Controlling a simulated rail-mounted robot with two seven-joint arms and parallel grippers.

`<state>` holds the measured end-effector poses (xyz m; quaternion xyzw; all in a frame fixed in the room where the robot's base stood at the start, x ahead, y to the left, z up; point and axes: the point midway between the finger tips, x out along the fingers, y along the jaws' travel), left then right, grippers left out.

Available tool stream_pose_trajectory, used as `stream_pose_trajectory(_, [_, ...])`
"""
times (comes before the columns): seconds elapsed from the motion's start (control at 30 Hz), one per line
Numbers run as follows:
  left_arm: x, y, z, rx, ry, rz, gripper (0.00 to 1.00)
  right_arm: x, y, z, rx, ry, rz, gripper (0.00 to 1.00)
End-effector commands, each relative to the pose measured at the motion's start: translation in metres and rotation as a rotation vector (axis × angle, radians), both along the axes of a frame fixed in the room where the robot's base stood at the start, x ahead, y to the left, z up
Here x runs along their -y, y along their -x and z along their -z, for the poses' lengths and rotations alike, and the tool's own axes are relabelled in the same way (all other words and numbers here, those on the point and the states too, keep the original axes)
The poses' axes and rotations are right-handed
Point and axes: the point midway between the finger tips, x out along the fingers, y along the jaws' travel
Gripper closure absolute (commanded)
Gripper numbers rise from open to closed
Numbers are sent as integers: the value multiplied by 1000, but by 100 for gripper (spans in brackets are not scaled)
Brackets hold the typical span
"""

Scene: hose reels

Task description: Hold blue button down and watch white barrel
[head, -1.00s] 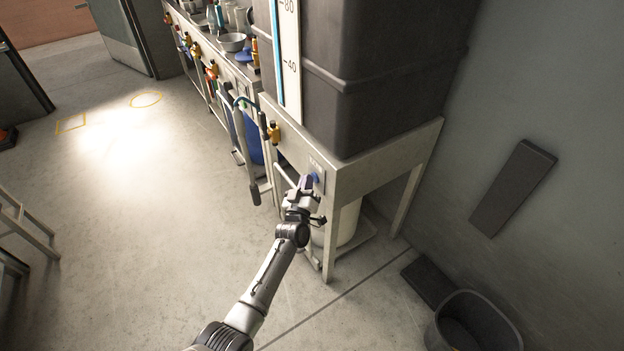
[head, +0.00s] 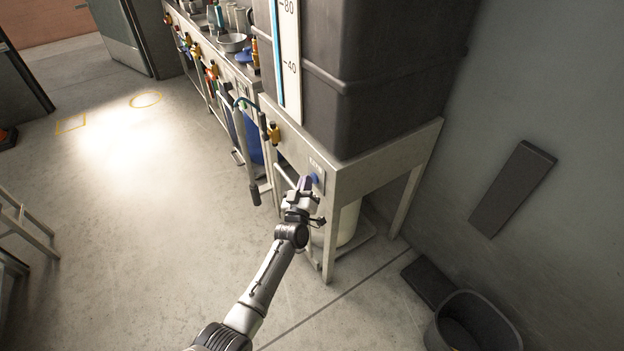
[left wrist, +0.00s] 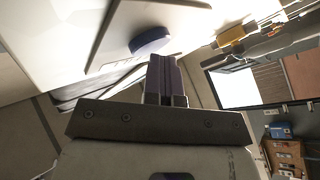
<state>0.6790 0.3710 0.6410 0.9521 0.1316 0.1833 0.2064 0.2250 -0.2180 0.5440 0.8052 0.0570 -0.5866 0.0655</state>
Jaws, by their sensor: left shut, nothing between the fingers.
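The blue button (head: 316,178) is on a small plate on the front of the stand under the big dark tank. It also shows in the left wrist view (left wrist: 150,40), just above the fingertips. My left gripper (head: 305,184) is shut and empty, with its fingertips just left of the button. I cannot tell whether they touch it. The white barrel (head: 349,222) stands under the tank stand, partly hidden by a stand leg and my gripper. My right gripper is in neither view.
The dark tank (head: 385,75) with a level gauge (head: 289,60) sits on the pale stand (head: 385,160). A brass valve (head: 274,133) and a hanging hose nozzle (head: 255,192) are left of the button. A dark bin (head: 478,322) stands lower right.

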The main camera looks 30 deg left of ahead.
Motion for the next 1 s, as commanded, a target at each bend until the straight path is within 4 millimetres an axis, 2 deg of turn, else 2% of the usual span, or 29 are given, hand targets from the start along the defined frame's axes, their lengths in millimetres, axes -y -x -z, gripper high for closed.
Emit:
stream_pose_trajectory(0.3, [-6,13,-2,-1,0,0,100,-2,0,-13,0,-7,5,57])
stream_pose_trajectory(0.73, [-8,17,-2,0,-1,0,100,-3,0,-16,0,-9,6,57])
stream_pose_trajectory(1.0, [-17,39,-4,-2,-2,0,100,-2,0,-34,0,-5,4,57])
